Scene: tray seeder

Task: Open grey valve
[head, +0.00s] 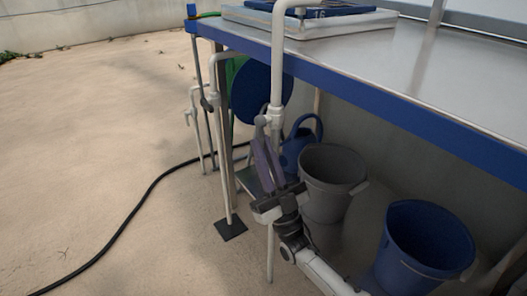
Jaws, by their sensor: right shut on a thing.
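The grey valve (261,121) sits on a white pipe (277,80) that comes down in front of the blue table edge. Its small grey handle shows just above my fingertips, and its lower part is hidden by them. My right gripper (264,143) reaches up from the lower right, its two long fingers upright, and is shut on the grey valve at the handle. The handle's exact angle cannot be told. My left gripper is not in view.
A metal table with a blue edge (400,112) overhangs on the right. Below stand a grey bucket (325,180), a blue bucket (412,262) and a blue watering can (291,152). More white pipes (215,130) stand left. A black hose (128,217) crosses clear floor.

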